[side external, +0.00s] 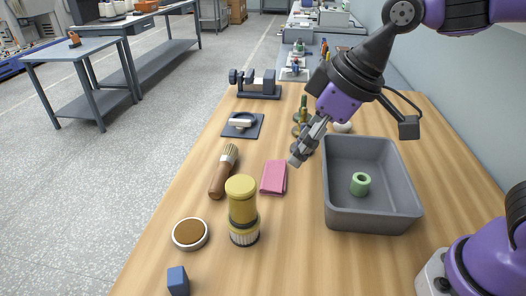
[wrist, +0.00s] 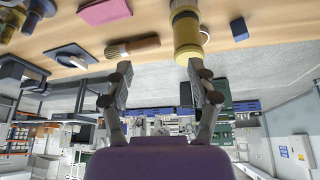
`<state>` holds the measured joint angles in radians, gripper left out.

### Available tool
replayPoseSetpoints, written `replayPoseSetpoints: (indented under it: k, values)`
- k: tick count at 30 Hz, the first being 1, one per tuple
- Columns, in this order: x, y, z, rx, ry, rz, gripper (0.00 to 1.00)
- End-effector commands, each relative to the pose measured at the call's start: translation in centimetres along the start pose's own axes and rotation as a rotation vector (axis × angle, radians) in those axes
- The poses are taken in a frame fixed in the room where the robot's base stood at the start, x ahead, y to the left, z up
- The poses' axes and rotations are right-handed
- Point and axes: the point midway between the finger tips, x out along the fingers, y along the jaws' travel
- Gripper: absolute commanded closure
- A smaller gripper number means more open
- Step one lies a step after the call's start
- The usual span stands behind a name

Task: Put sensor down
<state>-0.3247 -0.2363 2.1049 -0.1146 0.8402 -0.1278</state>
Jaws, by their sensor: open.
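No object in view can be surely told as the sensor. A yellow cylinder (side external: 242,192) with a dark band and pale ribbed base stands upright on the wooden table; it also shows in the wrist view (wrist: 187,35). My gripper (side external: 297,158) is open and empty above the table, between the pink cloth (side external: 273,178) and the grey tray. In the wrist view its two fingers (wrist: 164,85) are apart with nothing between them. A green bobbin (side external: 360,185) is inside the grey tray (side external: 372,222).
A brush (side external: 219,178), a round brown-topped dish (side external: 190,233) and a blue block (side external: 178,281) lie toward the left edge. A dark pad (side external: 242,125) bears a ring and a pale piece. A vise (side external: 258,86) stands farther back. Small brassy pieces stand behind my gripper.

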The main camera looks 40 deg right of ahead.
Motion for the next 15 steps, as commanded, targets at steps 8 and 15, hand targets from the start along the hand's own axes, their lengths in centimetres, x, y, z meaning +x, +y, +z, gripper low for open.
replayPoseSetpoints:
  k: [8,15]
  values:
    - [-3.9,5.6,9.9,0.438,0.043,0.200,0.33]
    - [-4.0,6.0,11.5,0.507,0.048,0.230,0.33]
